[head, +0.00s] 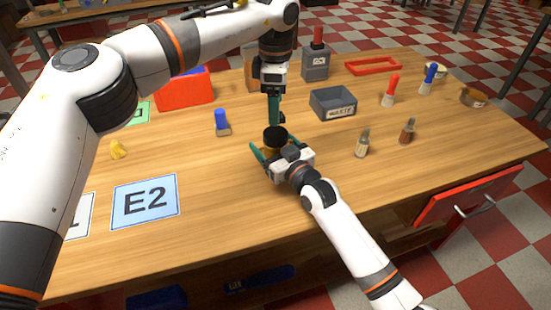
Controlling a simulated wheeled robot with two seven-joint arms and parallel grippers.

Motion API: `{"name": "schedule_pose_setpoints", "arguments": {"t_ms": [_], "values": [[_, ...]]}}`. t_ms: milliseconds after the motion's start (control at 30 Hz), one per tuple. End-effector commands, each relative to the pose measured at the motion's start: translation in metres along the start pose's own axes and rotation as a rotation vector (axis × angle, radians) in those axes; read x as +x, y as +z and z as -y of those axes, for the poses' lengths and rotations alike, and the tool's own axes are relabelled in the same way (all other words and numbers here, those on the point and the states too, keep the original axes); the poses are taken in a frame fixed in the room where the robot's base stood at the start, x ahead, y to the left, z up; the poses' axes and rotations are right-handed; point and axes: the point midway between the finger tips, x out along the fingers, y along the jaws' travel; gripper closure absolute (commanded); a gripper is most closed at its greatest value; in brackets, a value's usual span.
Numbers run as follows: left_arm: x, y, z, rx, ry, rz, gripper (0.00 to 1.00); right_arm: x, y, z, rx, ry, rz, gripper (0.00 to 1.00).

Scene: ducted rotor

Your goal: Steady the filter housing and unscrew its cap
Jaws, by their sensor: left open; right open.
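The filter housing stands upright near the middle of the table. Its black cap (275,134) is on top, and a little of its amber body (268,151) shows below. My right gripper (277,148) is open and low at the near side of the housing. One green finger is left of the body; the gripper's own body hides most of the housing's lower part, and I cannot tell whether the fingers touch it. My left gripper (275,119) points down just above and behind the cap. Its green fingers are seen nearly edge-on, and it looks empty.
A grey WASTE bin (332,103) stands right of my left gripper. A blue-topped item (222,122) stands left, two small bottles (362,143) (407,131) right. A red bin (184,90) is behind left.

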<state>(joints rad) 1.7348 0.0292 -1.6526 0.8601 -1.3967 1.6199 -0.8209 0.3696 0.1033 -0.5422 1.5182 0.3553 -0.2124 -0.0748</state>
Motion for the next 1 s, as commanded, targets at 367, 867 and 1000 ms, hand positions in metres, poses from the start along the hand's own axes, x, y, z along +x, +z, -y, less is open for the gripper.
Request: {"name": "schedule_pose_setpoints", "arguments": {"t_ms": [367,867,1000], "values": [[0.0001,-0.0001,0.0,0.0,0.0,0.0,0.28,0.0015,-0.0001,0.0,0.0,0.0,0.0,0.35],[0.0002,-0.0002,-0.0001,0.052,0.0,0.0,0.28,0.0013,-0.0003,0.0002,0.0,0.0,-0.001,1.0],[0.0006,-0.0008,-0.0003,0.238,0.001,-0.002,0.28,0.0012,-0.0004,0.0002,0.0,0.0,-0.001,1.0]]}}
